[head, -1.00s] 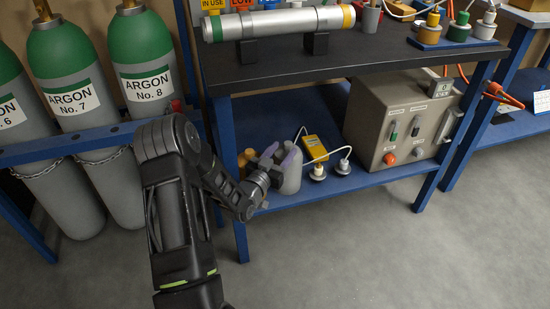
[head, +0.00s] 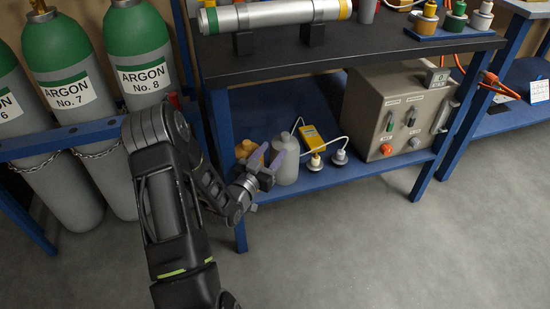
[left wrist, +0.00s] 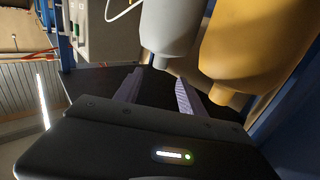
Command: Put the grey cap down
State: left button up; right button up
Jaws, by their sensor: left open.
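The grey cap (head: 286,164), a rounded body with a narrower top, stands upright on the lower blue shelf. My left gripper (head: 270,156) is open just left of it, and its right finger overlaps the cap's left edge in the head view. In the left wrist view, the grey cap (left wrist: 172,28) lies beyond the open fingers (left wrist: 157,92), with nothing between them. I cannot tell whether a finger touches the cap. My right gripper is not in view.
Yellow caps (head: 247,150) stand left of the grey one, partly hidden by my gripper; one shows large in the wrist view (left wrist: 262,45). A yellow meter (head: 313,138), corded plugs (head: 340,157) and a beige control box (head: 395,115) are to the right. The shelf's front-right strip is free.

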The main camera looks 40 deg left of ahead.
pick_arm(q)
jog(key=s+d+f+g+h, duration=0.2)
jog(key=d+f+g+h, duration=0.3)
jog(key=d+f, duration=1.1)
jog(key=s+d+f+g, duration=0.2)
jog(key=s+d+g, duration=0.2)
jog(key=s+d, duration=0.3)
jog(key=s+d+f+g+h, duration=0.1)
jog(key=s+d+f+g, duration=0.1)
jog(key=s+d, duration=0.5)
jog(key=s+d+f+g+h, duration=0.1)
jog(key=s+d+f+g, duration=0.2)
jog(key=s+d+g, duration=0.2)
jog(key=s+d, duration=0.2)
jog(key=s, duration=0.2)
jog(key=shift+g, duration=0.3)
jog(key=shift+w, duration=0.1)
jog(key=shift+c, duration=0.5)
